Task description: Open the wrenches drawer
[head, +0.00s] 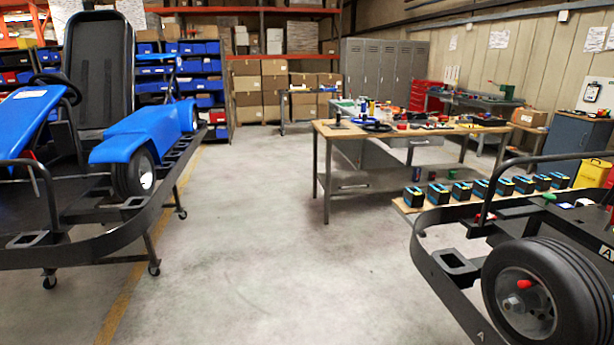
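No drawer that I can read as the wrenches drawer shows in the head view. A red tool cabinet (424,97) stands at the back, right of the grey lockers; it is too small and far to make out labels or single drawers. A wooden-topped workbench (330,131) stands in the middle distance, with a grey drawer (412,142) under its top that looks shut. Neither of my grippers is in view.
A blue kart on a wheeled stand (62,253) fills the left. Another kart frame with a black tyre (575,290) fills the lower right, beside a row of batteries (461,191). Grey lockers (385,70) line the back. The concrete floor (262,230) between is clear.

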